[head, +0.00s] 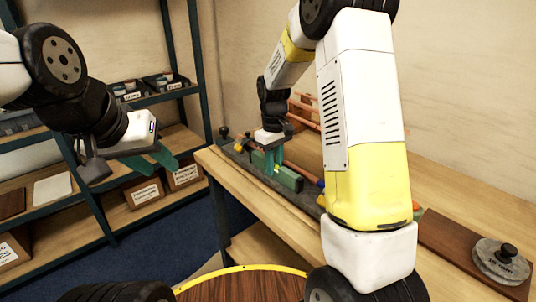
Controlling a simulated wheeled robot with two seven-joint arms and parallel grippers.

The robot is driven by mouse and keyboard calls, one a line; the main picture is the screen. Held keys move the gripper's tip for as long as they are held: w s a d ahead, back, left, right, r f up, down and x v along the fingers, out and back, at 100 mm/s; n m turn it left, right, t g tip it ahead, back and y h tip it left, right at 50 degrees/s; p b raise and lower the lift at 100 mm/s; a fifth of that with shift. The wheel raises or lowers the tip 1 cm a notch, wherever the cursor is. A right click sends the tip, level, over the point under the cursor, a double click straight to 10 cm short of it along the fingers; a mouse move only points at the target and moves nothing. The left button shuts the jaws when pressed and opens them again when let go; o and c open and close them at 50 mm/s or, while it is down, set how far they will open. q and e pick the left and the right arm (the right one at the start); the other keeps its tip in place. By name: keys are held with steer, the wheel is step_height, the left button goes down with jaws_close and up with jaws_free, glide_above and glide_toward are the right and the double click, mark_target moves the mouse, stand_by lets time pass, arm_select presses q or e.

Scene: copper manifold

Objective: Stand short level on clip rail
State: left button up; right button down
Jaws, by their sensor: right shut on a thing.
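The short level, a green bar (290,179), is at the dark grey clip rail (235,155) on the bench. My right gripper (273,171) points down at the bar's left part and is shut on it. The bar looks upright on its long edge; I cannot tell whether its underside touches the rail. My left gripper (158,163) is held in the air left of the bench, empty, with its teal fingers apart. My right arm hides the rail's right part.
Copper pipes (304,112) stand behind the rail. A brown board (450,245) with a round grey weight (500,262) lies at the bench's right. Shelves (95,215) with bins and boxes stand at the left. A round wooden top (245,286) is in front.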

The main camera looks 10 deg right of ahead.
steer(key=c, duration=1.2)
jaws_free()
steer(key=shift+o, duration=0.4)
steer(key=shift+o, duration=1.4)
steer(key=shift+r, duration=0.15)
steer(key=shift+r, duration=3.4)
